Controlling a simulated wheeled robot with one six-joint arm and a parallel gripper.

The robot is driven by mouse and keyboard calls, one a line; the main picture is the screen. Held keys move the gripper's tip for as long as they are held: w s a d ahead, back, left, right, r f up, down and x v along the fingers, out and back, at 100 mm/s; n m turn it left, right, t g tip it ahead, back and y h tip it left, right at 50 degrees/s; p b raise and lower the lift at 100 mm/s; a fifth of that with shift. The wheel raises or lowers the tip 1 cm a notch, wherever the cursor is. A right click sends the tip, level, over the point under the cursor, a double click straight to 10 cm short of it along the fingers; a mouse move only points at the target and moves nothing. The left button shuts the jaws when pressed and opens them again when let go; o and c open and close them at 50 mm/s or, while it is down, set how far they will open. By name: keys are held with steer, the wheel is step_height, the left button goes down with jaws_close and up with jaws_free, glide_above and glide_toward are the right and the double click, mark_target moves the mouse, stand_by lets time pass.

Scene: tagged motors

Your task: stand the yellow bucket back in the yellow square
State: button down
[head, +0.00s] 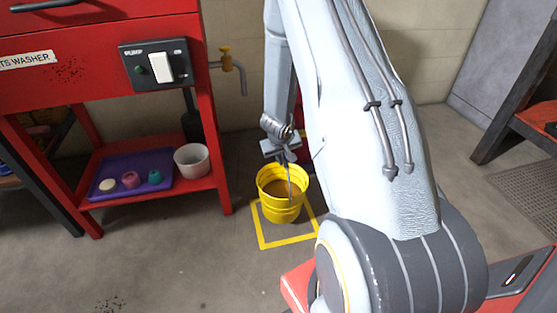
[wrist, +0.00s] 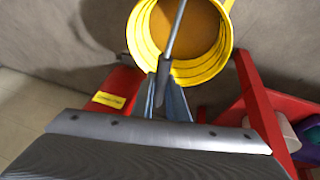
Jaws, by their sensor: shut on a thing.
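The yellow bucket (head: 281,213) is upright, over or in the yellow square (head: 262,243) marked on the floor. I cannot tell whether its base touches the floor. Its inside shows brownish-orange. My gripper (head: 284,156) is above the bucket's far rim, shut on its thin grey handle. In the wrist view the bucket (wrist: 137,35) is at the top, with the handle running across its mouth to my gripper's fingertips (wrist: 163,88). The back of the square is hidden by the bucket and my arm.
A red parts washer (head: 60,85) stands left, with a tap (head: 226,60) sticking out towards the bucket. Its lower shelf holds a purple tray (head: 130,175) and a white pot (head: 192,160). A red object (wrist: 118,82) is near the bucket. Floor in front is clear.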

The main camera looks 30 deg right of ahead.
steer(key=shift+w+d+f+b, duration=0.1)
steer(key=shift+f+b, duration=0.8)
steer(key=shift+f, duration=0.55)
steer(key=shift+w+f+b, duration=0.1)
steer(key=shift+f+b, duration=0.8)
steer(key=shift+f, duration=0.75)
